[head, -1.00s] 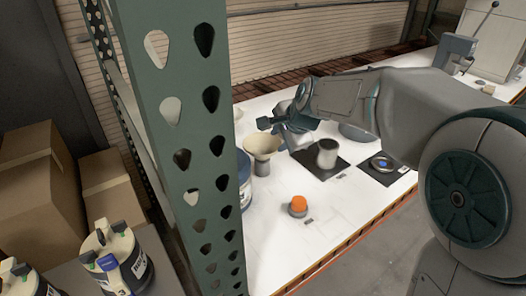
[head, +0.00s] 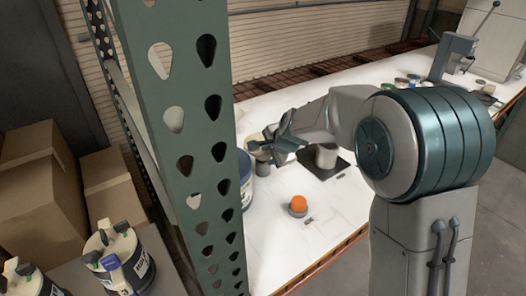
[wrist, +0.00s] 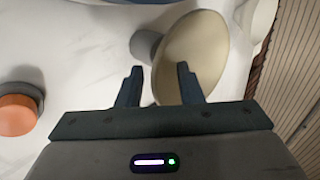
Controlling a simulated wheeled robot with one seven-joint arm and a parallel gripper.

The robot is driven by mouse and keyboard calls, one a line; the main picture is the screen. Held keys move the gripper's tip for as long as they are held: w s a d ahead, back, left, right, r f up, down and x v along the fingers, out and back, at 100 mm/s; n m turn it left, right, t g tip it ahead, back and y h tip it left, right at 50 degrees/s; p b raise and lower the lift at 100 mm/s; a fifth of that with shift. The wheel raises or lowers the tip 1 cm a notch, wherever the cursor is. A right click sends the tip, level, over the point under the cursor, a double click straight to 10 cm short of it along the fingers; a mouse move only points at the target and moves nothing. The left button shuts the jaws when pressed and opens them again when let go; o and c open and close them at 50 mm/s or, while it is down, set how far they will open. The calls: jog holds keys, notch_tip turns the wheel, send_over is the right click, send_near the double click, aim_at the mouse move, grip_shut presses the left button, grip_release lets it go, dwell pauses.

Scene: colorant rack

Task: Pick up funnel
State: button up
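The cream funnel (wrist: 205,45) shows in the wrist view, its wide bowl just beyond my fingertips and its grey narrow part to the left. In the head view only a small piece of its rim (head: 254,137) shows; my gripper hides most of the rest. My gripper (wrist: 158,75) is open, with a clear gap between its two dark fingers. The right finger overlaps the bowl in the wrist view; I cannot tell whether it touches. In the head view my gripper (head: 260,147) is at the funnel, above the white table.
A green perforated post (head: 190,130) stands close on the left. A blue bucket (head: 246,182) is beside it. An orange-topped item (head: 298,204) sits at the table front, a grey cylinder (head: 326,157) on a black mat (head: 318,173).

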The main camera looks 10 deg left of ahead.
jog(key=shift+c, duration=0.3)
grip_shut()
jog(key=shift+r, duration=0.1)
